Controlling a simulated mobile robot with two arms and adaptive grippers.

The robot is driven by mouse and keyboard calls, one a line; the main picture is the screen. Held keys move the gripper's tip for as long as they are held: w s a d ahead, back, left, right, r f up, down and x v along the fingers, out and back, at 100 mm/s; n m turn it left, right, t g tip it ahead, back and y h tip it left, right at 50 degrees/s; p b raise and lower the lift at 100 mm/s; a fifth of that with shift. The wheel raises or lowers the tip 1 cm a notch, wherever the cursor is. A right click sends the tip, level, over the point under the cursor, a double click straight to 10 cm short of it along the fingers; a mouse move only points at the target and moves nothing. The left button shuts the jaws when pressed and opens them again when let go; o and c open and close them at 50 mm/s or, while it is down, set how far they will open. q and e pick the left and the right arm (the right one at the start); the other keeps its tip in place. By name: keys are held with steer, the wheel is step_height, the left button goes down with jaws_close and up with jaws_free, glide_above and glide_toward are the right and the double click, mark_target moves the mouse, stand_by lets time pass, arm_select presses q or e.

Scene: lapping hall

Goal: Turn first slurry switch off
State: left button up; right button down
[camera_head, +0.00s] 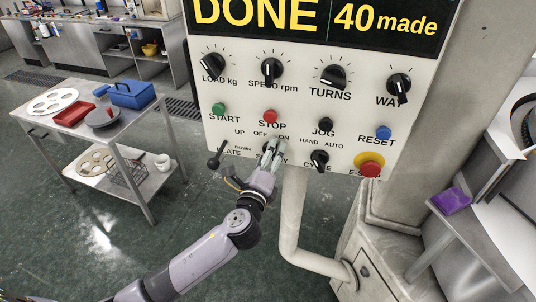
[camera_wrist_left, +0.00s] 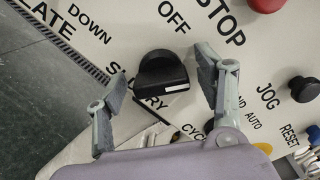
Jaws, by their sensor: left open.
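The slurry switch (camera_wrist_left: 160,72) is a black rotary knob on the white control panel (camera_head: 232,100), with a white mark on its lower right edge in the left wrist view. In the head view it sits under the OFF and ON labels and is mostly hidden by my gripper. My left gripper (camera_head: 276,153) is open in front of it. In the left wrist view the fingers of my left gripper (camera_wrist_left: 160,68) stand on either side of the knob, with gaps visible. I cannot tell for certain which label the knob points to. My right gripper is out of view.
Close by are the plate lever (camera_head: 214,162), cycle knob (camera_head: 319,160), red stop button (camera_head: 270,117), jog button (camera_head: 326,125) and emergency stop (camera_head: 370,166). A pale pipe (camera_head: 293,215) runs below the panel. A trolley (camera_head: 140,135) with a blue box (camera_head: 132,95) stands left.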

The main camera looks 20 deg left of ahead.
arm_select(q)
steer(key=shift+c, duration=0.3)
steer(key=c, duration=1.1)
